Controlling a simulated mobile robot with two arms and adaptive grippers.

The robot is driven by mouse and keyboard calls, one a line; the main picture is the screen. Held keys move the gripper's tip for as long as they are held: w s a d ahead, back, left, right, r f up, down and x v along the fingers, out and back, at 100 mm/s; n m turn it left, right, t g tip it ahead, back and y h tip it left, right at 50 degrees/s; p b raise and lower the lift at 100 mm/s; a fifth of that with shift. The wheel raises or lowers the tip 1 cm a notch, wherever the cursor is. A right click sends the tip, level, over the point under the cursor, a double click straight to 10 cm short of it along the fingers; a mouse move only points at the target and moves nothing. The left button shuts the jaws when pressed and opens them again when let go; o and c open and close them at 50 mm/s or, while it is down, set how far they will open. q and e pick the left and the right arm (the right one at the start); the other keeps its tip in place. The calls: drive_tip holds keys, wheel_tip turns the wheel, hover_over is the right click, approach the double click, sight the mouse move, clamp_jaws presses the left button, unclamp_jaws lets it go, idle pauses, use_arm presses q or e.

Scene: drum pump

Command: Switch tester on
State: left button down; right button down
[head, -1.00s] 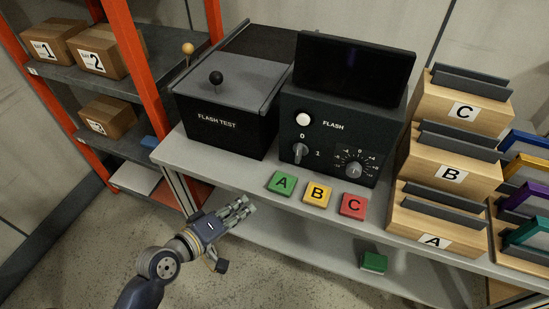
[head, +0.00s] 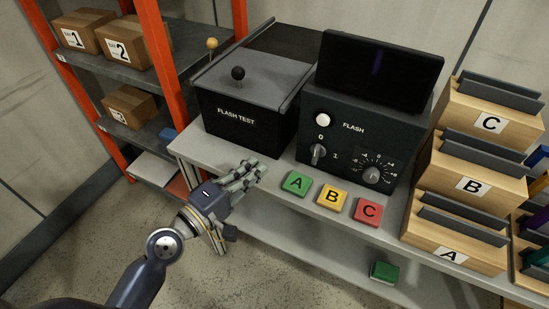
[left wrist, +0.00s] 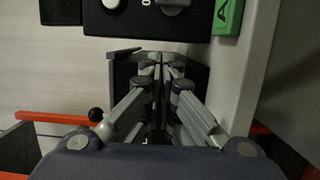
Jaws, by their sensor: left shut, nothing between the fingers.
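The tester is a black box labelled FLASH (head: 353,128) with a dark screen (head: 379,70) on top. Its front has a white round button (head: 323,119), a switch knob (head: 318,153) marked 0 and 1, and a scale dial (head: 372,174). The knob's pointer stands roughly upright, toward the 0. The screen looks dark. My left gripper (head: 258,168) is shut and empty over the bench's front edge, left of the green A block and apart from the knob. In the left wrist view, the closed fingers (left wrist: 162,62) point toward the tester's side, with the knob (left wrist: 173,5) at the top edge. My right gripper is out of view.
The black FLASH TEST box (head: 237,117) with a black ball lever (head: 238,73) stands left of the tester. Green A (head: 297,183), yellow B (head: 332,197) and red C (head: 367,211) blocks lie in front. Wooden holders (head: 455,238) stand right. An orange-post shelf (head: 156,62) is at left.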

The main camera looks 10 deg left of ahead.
sight(316, 154)
use_arm(q)
drive_tip(key=p+x, duration=0.1)
drive_tip(key=x, duration=0.8)
drive_tip(key=shift+w+d+r, duration=0.1)
drive_tip(key=shift+w+d, duration=0.1)
drive_tip(key=shift+w, duration=0.15)
drive_tip(key=d, duration=0.1)
drive_tip(key=s+d+p, duration=0.1)
drive_tip(key=d, duration=0.1)
drive_tip(key=shift+s+d, duration=0.25)
drive_tip(key=shift+s, duration=0.1)
drive_tip(key=shift+r+p, duration=0.1)
drive_tip(key=shift+p, duration=0.35)
drive_tip(key=shift+m+p, duration=0.3)
drive_tip(key=shift+m, duration=0.1)
drive_tip(key=shift+d+r+p, duration=0.15)
drive_tip(key=shift+p, duration=0.15)
